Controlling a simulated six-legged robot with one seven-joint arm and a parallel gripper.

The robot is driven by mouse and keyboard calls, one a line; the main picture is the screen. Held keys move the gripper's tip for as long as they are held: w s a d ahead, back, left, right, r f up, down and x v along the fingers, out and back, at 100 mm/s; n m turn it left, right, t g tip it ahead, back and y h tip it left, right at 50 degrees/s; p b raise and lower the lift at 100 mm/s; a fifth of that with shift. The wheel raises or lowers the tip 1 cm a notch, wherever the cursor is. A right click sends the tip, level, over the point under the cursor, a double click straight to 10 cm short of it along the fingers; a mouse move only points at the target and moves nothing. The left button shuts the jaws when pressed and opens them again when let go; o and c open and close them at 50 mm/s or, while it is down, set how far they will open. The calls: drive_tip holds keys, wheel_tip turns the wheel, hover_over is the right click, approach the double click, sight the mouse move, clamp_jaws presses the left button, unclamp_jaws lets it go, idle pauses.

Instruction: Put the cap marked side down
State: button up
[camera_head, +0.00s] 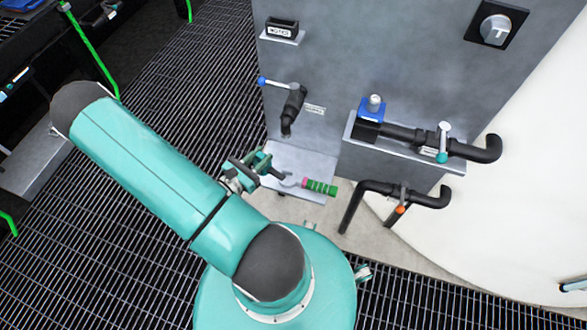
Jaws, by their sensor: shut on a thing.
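My gripper (265,168) is teal and black. It is low in front of the grey cabinet, over the left part of a small grey shelf (300,158). It is shut on a small dark thing (277,173) at its fingertips. I cannot tell for certain whether this is the cap, and no marked side shows. A tool with a green and pink handle (320,187) is just right of the fingertips, at the shelf's front edge. Its grey head is close to the fingertips, and I cannot tell whether they touch.
The grey cabinet (400,60) carries a black spout with a blue-ended lever (293,103), a labelled holder (281,30) and a dial (495,29). Black pipework with a blue block (371,108) sits on a ledge at right. A bent pipe (375,187) stands below it.

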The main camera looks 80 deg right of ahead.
drive_tip(key=shift+s+d+f, duration=0.9)
drive_tip(key=shift+d+f, duration=1.25)
drive_tip(key=shift+d, duration=0.05)
drive_tip(key=shift+s+d+f, duration=0.85)
drive_tip(key=shift+d+f, duration=1.3)
drive_tip(key=shift+f, duration=0.05)
drive_tip(key=shift+s+d+f, duration=0.9)
drive_tip(key=shift+d+f, duration=1.25)
drive_tip(key=shift+d, duration=0.05)
drive_tip(key=shift+f, duration=0.1)
drive_tip(key=o, duration=1.1)
drive_tip(key=shift+c, duration=0.2)
drive_tip(key=shift+w+a, duration=0.1)
drive_tip(key=shift+a, duration=0.05)
drive_tip(key=v, duration=1.1)
drive_tip(key=shift+w+a, duration=0.2)
drive_tip(key=shift+a, duration=0.1)
